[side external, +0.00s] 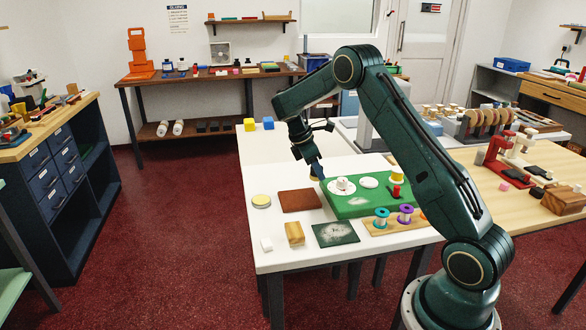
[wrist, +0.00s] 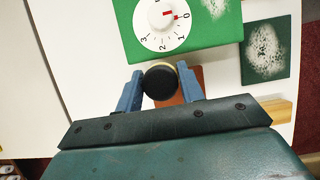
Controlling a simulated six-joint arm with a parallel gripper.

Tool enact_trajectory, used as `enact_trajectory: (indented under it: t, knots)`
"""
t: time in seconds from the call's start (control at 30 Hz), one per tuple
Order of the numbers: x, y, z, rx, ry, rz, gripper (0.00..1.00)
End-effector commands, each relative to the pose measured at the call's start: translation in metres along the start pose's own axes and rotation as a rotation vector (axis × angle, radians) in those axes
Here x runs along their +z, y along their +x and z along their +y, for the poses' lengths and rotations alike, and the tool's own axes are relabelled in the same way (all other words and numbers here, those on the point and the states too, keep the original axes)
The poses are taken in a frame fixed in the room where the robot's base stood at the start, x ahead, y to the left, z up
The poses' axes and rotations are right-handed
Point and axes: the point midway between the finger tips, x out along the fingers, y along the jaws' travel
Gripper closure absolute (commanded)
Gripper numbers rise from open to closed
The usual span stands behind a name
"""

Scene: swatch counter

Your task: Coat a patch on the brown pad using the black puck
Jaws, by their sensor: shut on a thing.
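My gripper (wrist: 158,80) has blue fingers shut on the black puck (wrist: 160,83), which has a pale yellowish rim. In the side view my gripper (side external: 317,170) is above the table by the left corner of a green board, behind the brown pad; only a small part of the puck shows there. The brown pad (side external: 300,200) lies flat on the white table, with no coated patch visible. In the wrist view it (wrist: 191,85) is mostly hidden behind the puck and gripper. The green board (side external: 367,210) carries a white numbered dial (wrist: 158,22) and a whitish patch (side external: 357,201).
A round tin (side external: 261,201) stands left of the brown pad. A wooden rack holds teal and purple spools (side external: 405,213). The table's back left is mostly clear.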

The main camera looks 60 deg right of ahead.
Motion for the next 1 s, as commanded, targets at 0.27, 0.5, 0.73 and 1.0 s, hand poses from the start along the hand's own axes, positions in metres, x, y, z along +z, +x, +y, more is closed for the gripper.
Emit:
enact_trajectory:
  t: [0.27,0.5,0.73,1.0]
  knots:
    - [-0.010,0.024,0.000,-0.001,0.000,-0.001,0.80]
    - [-0.021,0.047,0.000,-0.003,-0.001,-0.001,0.80]
    - [-0.042,0.038,0.001,0.001,-0.001,-0.001,0.80]
    - [-0.065,0.027,0.001,0.002,-0.001,-0.001,0.80]
